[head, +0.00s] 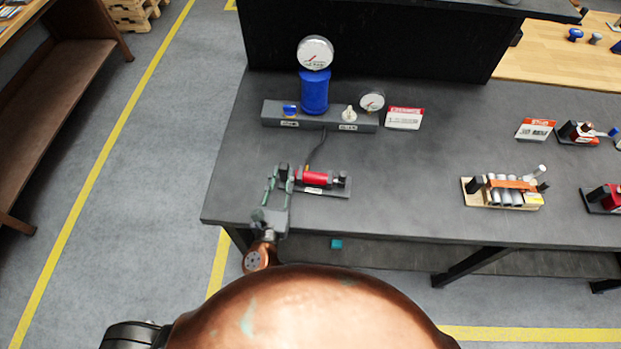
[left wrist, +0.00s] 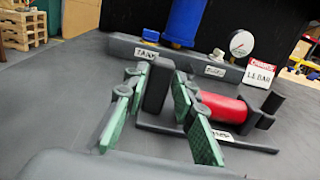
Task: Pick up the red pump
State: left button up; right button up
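The red pump (head: 314,178) lies on its side on a dark base plate (head: 328,193) near the front left of the grey table. It also shows in the left wrist view (left wrist: 222,107), right of the fingers, with a white label at its lower edge. My left gripper (head: 279,182) is at the left end of the pump's plate. Its two green-padded fingers (left wrist: 158,112) are apart. A black upright block (left wrist: 158,84) shows in the gap between them; I cannot tell how deep it sits there. The red body is outside the gap. My right gripper is not in view.
Behind the pump a grey manifold (head: 320,116) carries a blue cylinder (head: 314,92), gauges and a white knob. A dark hose (head: 316,148) runs to the pump. A red-headed card (head: 404,118) stands beside it. Other fixtures (head: 503,191) are at the right; the table between is clear.

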pick_arm(q)
jog(key=shift+w+d, duration=0.1)
jog(key=shift+w, duration=1.4)
jog(key=shift+c, duration=0.2)
grip_shut()
